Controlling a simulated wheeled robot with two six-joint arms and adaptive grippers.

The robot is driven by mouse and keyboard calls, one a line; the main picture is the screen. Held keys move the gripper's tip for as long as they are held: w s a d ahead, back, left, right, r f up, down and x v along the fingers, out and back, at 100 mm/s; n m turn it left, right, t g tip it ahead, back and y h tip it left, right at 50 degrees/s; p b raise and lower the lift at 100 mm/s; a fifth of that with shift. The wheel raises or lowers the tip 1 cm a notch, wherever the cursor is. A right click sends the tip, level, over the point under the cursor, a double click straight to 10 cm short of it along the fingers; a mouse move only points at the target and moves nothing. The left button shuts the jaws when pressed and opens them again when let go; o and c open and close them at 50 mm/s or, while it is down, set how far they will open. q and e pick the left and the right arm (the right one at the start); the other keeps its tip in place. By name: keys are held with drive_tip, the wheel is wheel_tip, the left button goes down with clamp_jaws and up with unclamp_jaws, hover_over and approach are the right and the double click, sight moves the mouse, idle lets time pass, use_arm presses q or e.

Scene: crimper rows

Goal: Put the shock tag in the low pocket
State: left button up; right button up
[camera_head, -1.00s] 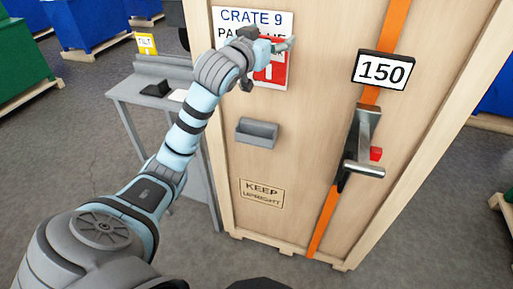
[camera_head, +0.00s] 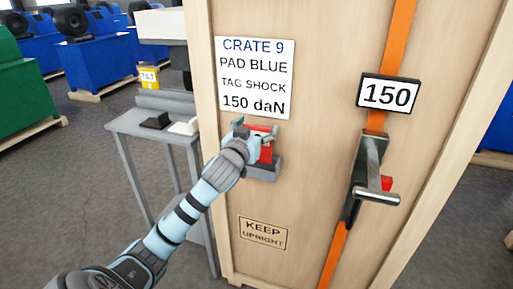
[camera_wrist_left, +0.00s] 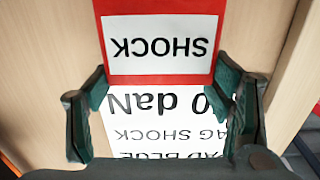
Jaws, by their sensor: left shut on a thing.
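The red shock tag (camera_head: 267,152) is in my left gripper (camera_head: 256,129), in front of the crate face. In the left wrist view the tag (camera_wrist_left: 158,66) shows its white SHOCK label upside down, with one finger at each side. The grey pocket (camera_head: 263,173) on the crate is right below the tag and partly hidden by my gripper. The tag's lower end is at the pocket's mouth; I cannot tell whether it is inside. My right gripper is not in view.
The crate's white sign (camera_head: 255,77) reads PAD BLUE, TAG SHOCK, 150 daN. An orange strap (camera_head: 399,40) with a metal ratchet (camera_head: 368,165) and a 150 display (camera_head: 388,94) is to the right. A grey side table (camera_head: 150,128) with a yellow TILT tag (camera_head: 148,77) stands left.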

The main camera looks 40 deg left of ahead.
sight(266, 150)
use_arm(q)
wheel_tip(266, 150, down, 4)
drive_tip(key=shift+f+b, duration=0.2)
drive_tip(key=shift+b, duration=0.3)
drive_tip(key=o, duration=1.2)
drive_tip(key=shift+c, duration=0.2)
